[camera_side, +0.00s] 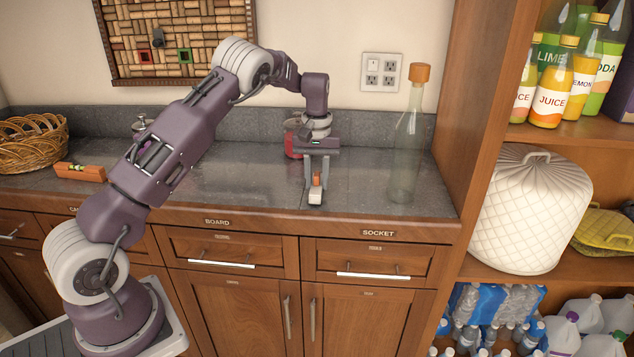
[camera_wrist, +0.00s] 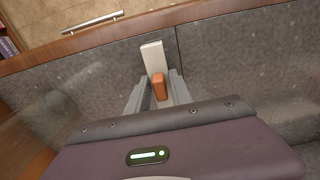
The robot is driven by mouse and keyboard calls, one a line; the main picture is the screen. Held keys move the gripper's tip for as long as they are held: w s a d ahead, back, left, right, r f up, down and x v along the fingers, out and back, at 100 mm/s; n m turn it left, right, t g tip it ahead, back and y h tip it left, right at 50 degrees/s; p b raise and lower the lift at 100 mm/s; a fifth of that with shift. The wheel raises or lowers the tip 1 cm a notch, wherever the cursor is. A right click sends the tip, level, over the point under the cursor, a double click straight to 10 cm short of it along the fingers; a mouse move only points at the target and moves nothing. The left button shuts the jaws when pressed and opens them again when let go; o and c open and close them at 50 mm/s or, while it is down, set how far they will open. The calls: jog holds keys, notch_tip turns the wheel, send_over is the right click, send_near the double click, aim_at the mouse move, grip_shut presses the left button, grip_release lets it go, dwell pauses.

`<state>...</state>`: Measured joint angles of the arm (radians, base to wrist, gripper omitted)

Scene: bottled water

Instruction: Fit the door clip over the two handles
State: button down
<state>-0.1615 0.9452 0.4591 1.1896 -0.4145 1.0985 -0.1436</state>
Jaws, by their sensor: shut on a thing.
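The door clip (camera_side: 315,197) is a pale grey-white piece with an orange grip block. My gripper (camera_side: 317,181) points down over the counter near its front edge and is shut on the orange block. The wrist view shows the clip's pale part (camera_wrist: 153,57) sticking out beyond the fingers (camera_wrist: 159,90). I cannot tell whether the clip touches the counter. The two upright metal handles, left (camera_side: 287,318) and right (camera_side: 312,320), sit side by side on the closed cabinet doors below the counter. They are below and in front of the clip; the wrist view does not show them.
The counter's front edge (camera_side: 250,215) lies between clip and doors. Drawers with bar handles, left (camera_side: 222,264) and right (camera_side: 373,275), sit above the doors. A corked glass bottle (camera_side: 408,140) stands right of my gripper; a red object (camera_side: 292,145) is behind it. Shelves stand right.

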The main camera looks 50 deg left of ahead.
jog(key=shift+f, duration=0.3)
jog(key=c, duration=1.1)
grip_release()
jog(key=shift+f, duration=0.15)
jog(key=shift+c, duration=0.2)
